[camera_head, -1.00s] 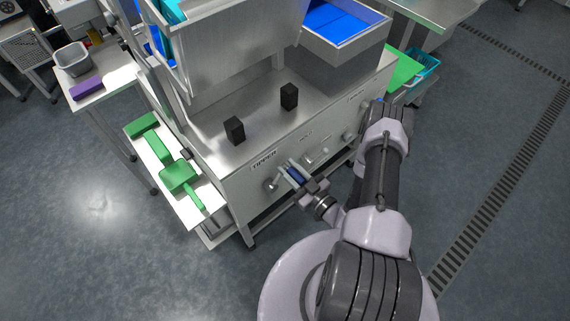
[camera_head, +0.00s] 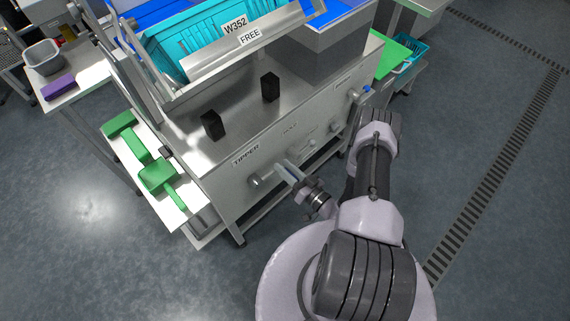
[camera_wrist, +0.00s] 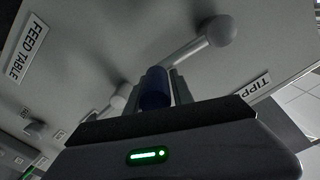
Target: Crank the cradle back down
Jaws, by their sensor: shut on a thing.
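The cradle (camera_head: 214,66) is a grey metal tray at the top of the tipper machine, tilted. A cyan crate (camera_head: 172,47) marked W352 sits in it, and a FREE label shows on the cradle's front. The crank comes off a round hub (camera_head: 254,181) on the front panel under the TIPPER label (camera_head: 246,155); the hub also shows in the wrist view (camera_wrist: 220,30). My gripper (camera_head: 289,171) is shut on the crank's blue grip (camera_wrist: 155,88), which stands between the fingers in the wrist view. The finger ends are partly hidden.
Two black blocks (camera_head: 212,125) (camera_head: 270,87) stand on the machine's top. A side shelf at left holds a green scoop (camera_head: 158,176). Another blue-ended handle (camera_head: 367,88) is on the panel's right. The floor at right is clear.

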